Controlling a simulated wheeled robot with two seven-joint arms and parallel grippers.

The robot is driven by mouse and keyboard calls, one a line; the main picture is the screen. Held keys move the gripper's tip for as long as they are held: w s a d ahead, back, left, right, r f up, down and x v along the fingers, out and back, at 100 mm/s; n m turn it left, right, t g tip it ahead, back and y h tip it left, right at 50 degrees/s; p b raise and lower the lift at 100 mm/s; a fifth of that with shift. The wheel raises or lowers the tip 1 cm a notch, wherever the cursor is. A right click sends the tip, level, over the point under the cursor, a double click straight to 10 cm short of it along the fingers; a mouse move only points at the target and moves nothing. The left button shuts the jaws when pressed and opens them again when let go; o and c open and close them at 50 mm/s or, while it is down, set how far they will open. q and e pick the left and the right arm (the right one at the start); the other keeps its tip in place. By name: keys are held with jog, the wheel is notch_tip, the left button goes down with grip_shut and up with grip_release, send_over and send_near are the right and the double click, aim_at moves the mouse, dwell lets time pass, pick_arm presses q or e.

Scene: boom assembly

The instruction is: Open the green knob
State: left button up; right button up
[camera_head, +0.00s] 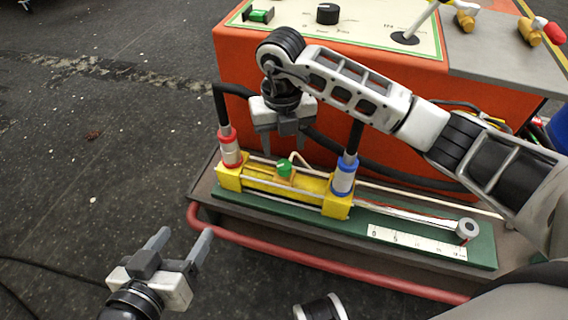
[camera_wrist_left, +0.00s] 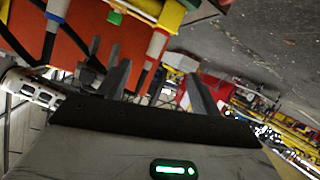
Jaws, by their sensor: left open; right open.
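The green knob (camera_head: 285,168) sits on top of a yellow cylinder (camera_head: 262,185), between a red-collared hose fitting (camera_head: 229,148) and a blue-collared one (camera_head: 344,177). In the left wrist view the green knob (camera_wrist_left: 115,17) shows small near the top edge. My right gripper (camera_head: 285,150) is open and empty, its fingers pointing down just above and behind the knob; whether it touches anything is unclear. My left gripper (camera_head: 181,236) is open and empty at the lower left, in front of the red rail, well apart from the knob.
The cylinder is on a green base plate (camera_head: 400,243) with a white scale (camera_head: 415,243). A red rail (camera_head: 320,266) runs along the front. Behind stands an orange cabinet (camera_head: 232,70) with a green switch (camera_head: 258,16), a black dial (camera_head: 327,14) and a lever. Floor at left is mostly clear.

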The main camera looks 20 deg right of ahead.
aim_at(284, 164)
notch_tip(284, 164, down, 6)
jog(key=shift+f+b, duration=0.2)
jog(key=shift+b, duration=0.55)
jog(key=c, duration=1)
